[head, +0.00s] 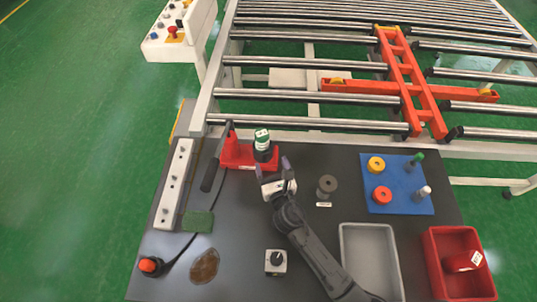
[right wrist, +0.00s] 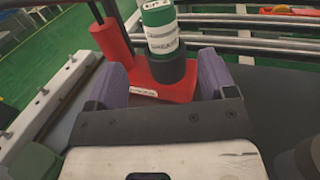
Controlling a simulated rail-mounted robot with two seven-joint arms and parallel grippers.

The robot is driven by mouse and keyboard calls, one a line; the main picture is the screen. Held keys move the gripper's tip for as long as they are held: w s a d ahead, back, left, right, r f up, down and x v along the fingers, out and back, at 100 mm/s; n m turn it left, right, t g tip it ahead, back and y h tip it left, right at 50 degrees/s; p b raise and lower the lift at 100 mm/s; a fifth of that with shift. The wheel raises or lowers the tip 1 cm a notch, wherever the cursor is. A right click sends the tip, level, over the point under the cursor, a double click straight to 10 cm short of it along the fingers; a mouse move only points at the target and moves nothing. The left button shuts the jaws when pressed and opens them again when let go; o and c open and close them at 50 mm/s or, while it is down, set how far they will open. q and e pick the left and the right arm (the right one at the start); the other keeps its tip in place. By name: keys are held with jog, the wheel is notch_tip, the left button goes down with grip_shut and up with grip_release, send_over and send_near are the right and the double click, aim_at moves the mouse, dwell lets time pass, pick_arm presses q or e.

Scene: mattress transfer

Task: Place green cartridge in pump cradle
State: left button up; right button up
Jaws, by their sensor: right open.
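The green cartridge (head: 262,141), green and white with a label, stands upright at the right end of the red pump cradle (head: 236,158). In the right wrist view the cartridge (right wrist: 161,30) rises from a black round lower part (right wrist: 168,68) over the red cradle base (right wrist: 165,92); whether the black part belongs to cartridge or cradle I cannot tell. My right gripper (head: 271,166) is open just in front of it. Its purple fingers (right wrist: 160,82) stand left and right of the cradle's near end, apart from the cartridge. My left gripper is not in view.
A black lever (head: 212,166) rises at the cradle's left. A grey round post (head: 327,185) is right of my gripper. A blue mat (head: 400,204) with rings and pegs, an empty grey tray (head: 370,264) and a red bin (head: 437,276) lie to the right. Rollers run behind.

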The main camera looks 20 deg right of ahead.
jog(key=shift+s+a, duration=0.1)
jog(key=shift+s, duration=0.45)
jog(key=s+d+f+m+g, duration=0.2)
jog(key=s+m+g, duration=0.1)
jog(key=s+m, duration=0.3)
jog(key=s+d+f+m+g, duration=0.2)
jog(key=s+d+m+g, duration=0.1)
jog(key=s+m, duration=0.4)
jog(key=s+d+f+m+g, duration=0.2)
jog(key=s+m+g, duration=0.2)
jog(key=m, duration=0.7)
jog(key=shift+s+d+f+m, duration=0.1)
jog(key=shift+s+m, duration=0.1)
jog(key=shift+s, duration=0.4)
jog(key=shift+s+d+f+m, duration=0.1)
jog(key=shift+s+m, duration=0.1)
jog(key=shift+s, duration=0.35)
jog(key=s+m+g+y, duration=0.1)
jog(key=s+m, duration=0.1)
jog(key=s, duration=0.1)
jog(key=s+a+m+g+y, duration=0.1)
jog(key=s+m, duration=0.2)
jog(key=s, duration=0.1)
jog(key=s+a+m+g, duration=0.1)
jog(key=s+m+g, duration=0.1)
jog(key=s, duration=0.1)
jog(key=shift+s+a+r+m+y, duration=0.25)
jog(key=shift+s+r+m+y, duration=0.05)
jog(key=shift+r+m+y, duration=0.1)
